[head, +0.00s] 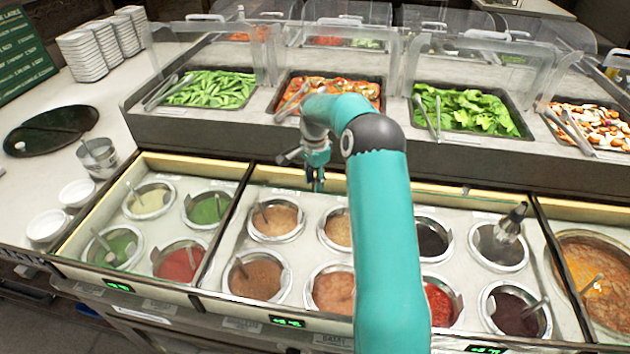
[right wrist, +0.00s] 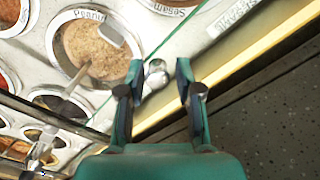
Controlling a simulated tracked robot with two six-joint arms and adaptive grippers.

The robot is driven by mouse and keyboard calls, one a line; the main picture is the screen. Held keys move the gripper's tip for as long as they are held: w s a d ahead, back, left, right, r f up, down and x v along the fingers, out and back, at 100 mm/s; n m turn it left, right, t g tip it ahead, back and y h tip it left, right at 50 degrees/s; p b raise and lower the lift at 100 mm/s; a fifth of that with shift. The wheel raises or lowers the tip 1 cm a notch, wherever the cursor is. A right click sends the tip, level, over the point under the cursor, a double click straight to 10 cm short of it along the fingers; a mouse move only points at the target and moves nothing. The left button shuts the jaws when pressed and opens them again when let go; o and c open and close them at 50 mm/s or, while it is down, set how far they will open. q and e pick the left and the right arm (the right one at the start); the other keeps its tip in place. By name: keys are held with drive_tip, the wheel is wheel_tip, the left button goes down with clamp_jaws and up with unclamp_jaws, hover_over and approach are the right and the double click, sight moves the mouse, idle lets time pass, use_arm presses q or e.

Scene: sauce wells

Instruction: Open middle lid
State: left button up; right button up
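The middle lid (head: 290,190) is a clear pane with a green edge over the middle group of sauce wells; its edge (right wrist: 168,48) also shows in the right wrist view. A small silver knob (right wrist: 156,74) sits by that edge. My right gripper (head: 316,184) is at the back edge of the middle section. In the right wrist view my right gripper (right wrist: 157,92) is open, with the knob between and just beyond its two fingertips. A gap shows on both sides of the knob. My arm hides part of the middle section in the head view. My left gripper is out of view.
Sauce pots such as the peanut pot (right wrist: 95,48) stand under the lid, several with spoons. A raised counter with salad trays (head: 465,110) and clear guards stands behind. White bowls (head: 47,226) and a metal cup (head: 98,157) stand at left.

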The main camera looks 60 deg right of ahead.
drive_tip(key=shift+o, duration=0.7)
drive_tip(key=shift+s, duration=0.1)
drive_tip(key=shift+r, duration=0.15)
wheel_tip(320, 180, up, 12)
drive_tip(key=shift+f, duration=0.2)
